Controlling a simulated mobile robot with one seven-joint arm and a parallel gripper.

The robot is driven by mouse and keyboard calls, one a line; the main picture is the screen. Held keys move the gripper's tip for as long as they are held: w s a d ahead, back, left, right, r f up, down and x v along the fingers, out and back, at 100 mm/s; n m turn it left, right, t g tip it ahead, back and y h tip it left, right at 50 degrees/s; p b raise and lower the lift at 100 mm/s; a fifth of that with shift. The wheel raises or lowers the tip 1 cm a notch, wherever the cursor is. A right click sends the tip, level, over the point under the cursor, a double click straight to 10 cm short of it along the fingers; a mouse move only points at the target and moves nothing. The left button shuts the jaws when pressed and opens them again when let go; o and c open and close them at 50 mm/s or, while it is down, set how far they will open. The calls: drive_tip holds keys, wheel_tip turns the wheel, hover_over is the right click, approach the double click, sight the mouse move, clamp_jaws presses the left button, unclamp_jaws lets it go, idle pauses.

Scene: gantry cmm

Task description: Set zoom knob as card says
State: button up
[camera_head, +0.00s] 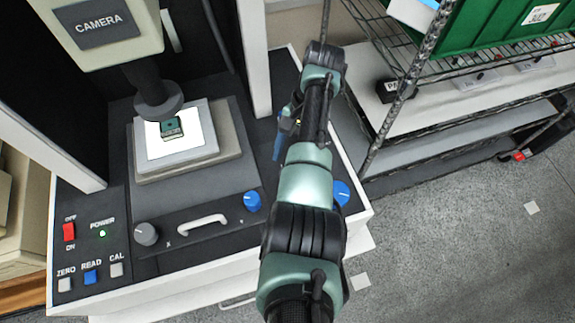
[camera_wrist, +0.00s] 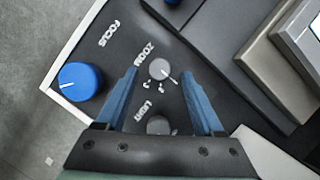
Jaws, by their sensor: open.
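The zoom knob (camera_wrist: 159,69) is a small grey dial on the dark panel in the wrist view, beside the white word ZOOM. Its white pointer line is toward the picture's lower right; small marks beside it are too blurred to read. My gripper (camera_wrist: 160,77) is open, its two blue fingers on either side of the knob in the picture; I cannot tell whether they touch it. In the head view my gripper (camera_head: 282,130) is over the right side of the machine, and my arm hides the zoom knob. I cannot make out a setting card in either view.
A blue focus knob (camera_wrist: 80,80) and a grey light knob (camera_wrist: 158,125) flank the zoom knob. The stage (camera_head: 187,148) with a small green part (camera_head: 171,128) stands left of my arm, under the camera head (camera_head: 98,25). A wire rack (camera_head: 440,75) stands at right.

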drive_tip(key=p+v, duration=0.2)
drive_tip(key=v, duration=0.7)
drive_tip(key=shift+r, duration=0.3)
drive_tip(key=shift+w, duration=0.15)
